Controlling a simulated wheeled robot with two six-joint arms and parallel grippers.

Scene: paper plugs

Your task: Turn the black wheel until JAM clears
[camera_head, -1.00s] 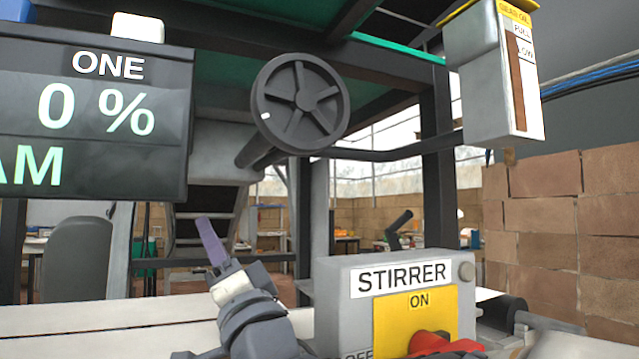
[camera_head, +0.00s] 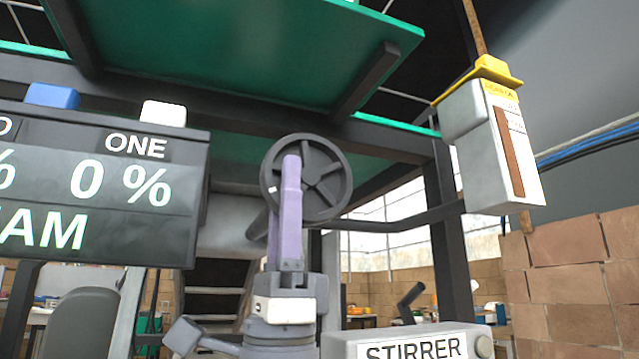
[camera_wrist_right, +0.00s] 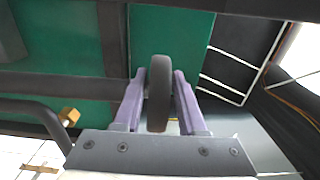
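The black wheel (camera_head: 333,165) has several spokes and a small white mark at its left rim. It stands upright below the green platform. My right gripper (camera_head: 291,160) is raised in front of it, overlapping its left half in the head view. In the right wrist view, the wheel's rim (camera_wrist_right: 160,90) appears edge-on between the two purple fingers (camera_wrist_right: 159,75), with narrow gaps on both sides. The gripper is open around the rim. The display (camera_head: 100,190) reads ONE, 0 % and "AM", its left part cut off. My left gripper is out of view.
A STIRRER box (camera_head: 345,346) stands below the wheel, mostly cut off. A grey box with a yellow cap (camera_head: 480,130) hangs at right. A dark post (camera_head: 445,200) and brick wall (camera_head: 570,265) lie beyond. Blue and white buttons (camera_head: 163,113) top the display.

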